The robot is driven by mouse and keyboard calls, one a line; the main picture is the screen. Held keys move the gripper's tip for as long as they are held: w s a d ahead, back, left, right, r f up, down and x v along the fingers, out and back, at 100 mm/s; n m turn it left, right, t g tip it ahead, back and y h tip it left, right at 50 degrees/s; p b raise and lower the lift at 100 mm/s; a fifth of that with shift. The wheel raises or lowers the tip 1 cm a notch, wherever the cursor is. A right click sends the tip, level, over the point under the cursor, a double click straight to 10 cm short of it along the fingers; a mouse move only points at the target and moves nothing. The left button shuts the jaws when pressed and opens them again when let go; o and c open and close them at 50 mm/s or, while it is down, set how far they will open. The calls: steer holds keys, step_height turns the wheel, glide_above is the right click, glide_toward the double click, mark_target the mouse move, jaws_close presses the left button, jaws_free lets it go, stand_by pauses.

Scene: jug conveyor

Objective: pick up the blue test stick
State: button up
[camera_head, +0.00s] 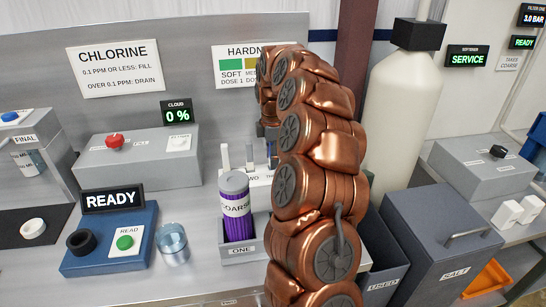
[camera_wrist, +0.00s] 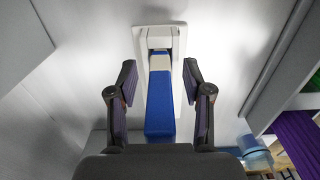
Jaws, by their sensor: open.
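The blue test stick (camera_wrist: 160,105) shows in the wrist view as a long blue bar with a pale end section. Its pale end sits at a white holder (camera_wrist: 142,45). My gripper (camera_wrist: 159,80) is open, with one dark finger on each side of the stick and a visible gap on both sides. In the head view, a white rack (camera_head: 262,178) holds upright sticks, and a blue one (camera_head: 272,155) stands at its right, beside my arm. My arm hides part of the rack and most of my gripper there.
A purple COARSE canister (camera_head: 235,210) stands in a grey bin in front of the rack. A clear cup (camera_head: 173,245) stands by the blue READ device (camera_head: 110,245). A grey USED bin (camera_head: 385,270) and SALT box (camera_head: 440,240) stand right of my arm.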

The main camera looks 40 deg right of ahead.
steer(key=shift+c, duration=0.3)
jaws_close()
